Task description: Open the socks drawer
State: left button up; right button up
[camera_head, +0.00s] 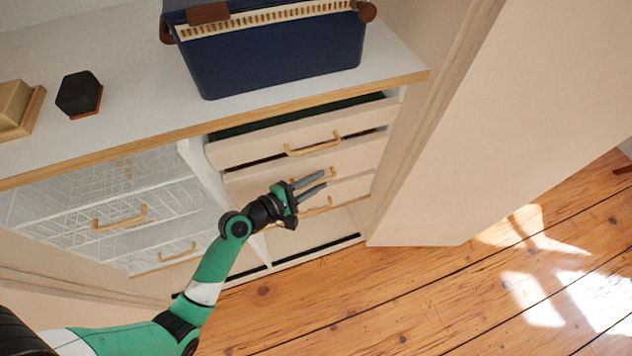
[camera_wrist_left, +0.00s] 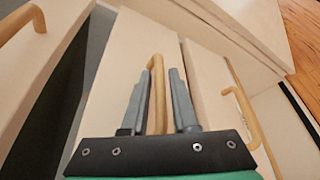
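The right cabinet column has three cream drawers, and no label shows which holds socks. The top drawer (camera_head: 255,147) stands partly open, with a dark green interior edge. Below it is the middle drawer (camera_head: 250,183), whose handle (camera_wrist_left: 157,62) is a tan bar. My left gripper (camera_head: 324,179) is at this handle, which it partly hides in the head view. In the left wrist view, the gripper's fingers (camera_wrist_left: 158,75) are apart, one on either side of the handle; firm contact cannot be told. The lower drawer handle (camera_wrist_left: 242,103) is to the right. My right gripper is out of view.
A navy box (camera_head: 275,62), a black hexagonal object (camera_head: 79,94) and a gold block (camera_head: 14,104) stand on the cabinet top (camera_head: 140,60). Pale patterned drawers (camera_head: 75,200) are on the left. A tall cream panel (camera_head: 480,140) stands right of the drawers. The wooden floor (camera_head: 400,300) is clear.

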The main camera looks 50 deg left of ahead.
pick_arm(q)
grip_shut()
dwell(1.4)
